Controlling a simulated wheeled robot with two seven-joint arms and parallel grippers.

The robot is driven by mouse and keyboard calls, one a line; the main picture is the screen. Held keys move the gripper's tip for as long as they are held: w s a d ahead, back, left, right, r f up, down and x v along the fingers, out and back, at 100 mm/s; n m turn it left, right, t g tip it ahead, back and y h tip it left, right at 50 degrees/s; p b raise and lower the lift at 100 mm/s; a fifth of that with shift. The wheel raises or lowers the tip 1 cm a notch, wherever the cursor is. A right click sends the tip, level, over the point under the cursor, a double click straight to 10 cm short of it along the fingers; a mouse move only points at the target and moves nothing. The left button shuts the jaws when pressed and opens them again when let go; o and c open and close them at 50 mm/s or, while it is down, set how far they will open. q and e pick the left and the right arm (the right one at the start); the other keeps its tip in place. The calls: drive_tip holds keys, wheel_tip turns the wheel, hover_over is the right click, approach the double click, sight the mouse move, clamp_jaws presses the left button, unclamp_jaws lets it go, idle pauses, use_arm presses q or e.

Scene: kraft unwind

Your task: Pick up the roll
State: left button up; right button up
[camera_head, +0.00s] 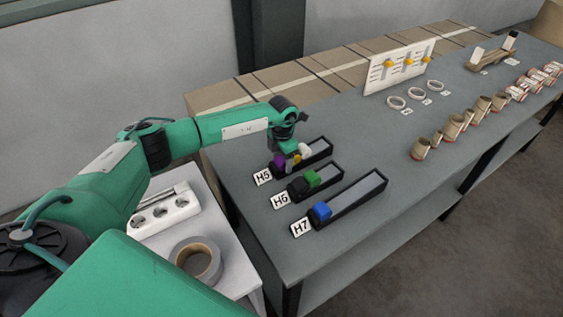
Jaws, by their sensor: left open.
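A large grey-brown roll (183,252) with an open centre lies flat on a white side table (236,277) at the lower left. My left gripper (290,157) is far from it, up and to the right, over the black tray marked H5 (319,152). Its jaws are open and point down beside small purple (279,161) and white (305,149) blocks. The fingertips are small and partly hidden, so contact with the blocks cannot be told. My right gripper is out of view.
Trays H6 (329,180) and H7 (357,197) hold green and blue blocks. White rings (397,103) and several brown tubes (452,127) stand farther right. A power strip (166,212) lies behind the roll. The grey table's (400,200) front right is clear.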

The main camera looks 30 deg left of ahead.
use_arm(q)
drive_tip(key=c, duration=1)
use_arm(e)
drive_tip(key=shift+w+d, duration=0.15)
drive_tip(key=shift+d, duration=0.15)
use_arm(q)
drive_tip(key=shift+r, duration=0.1)
drive_tip(key=shift+c, duration=0.2)
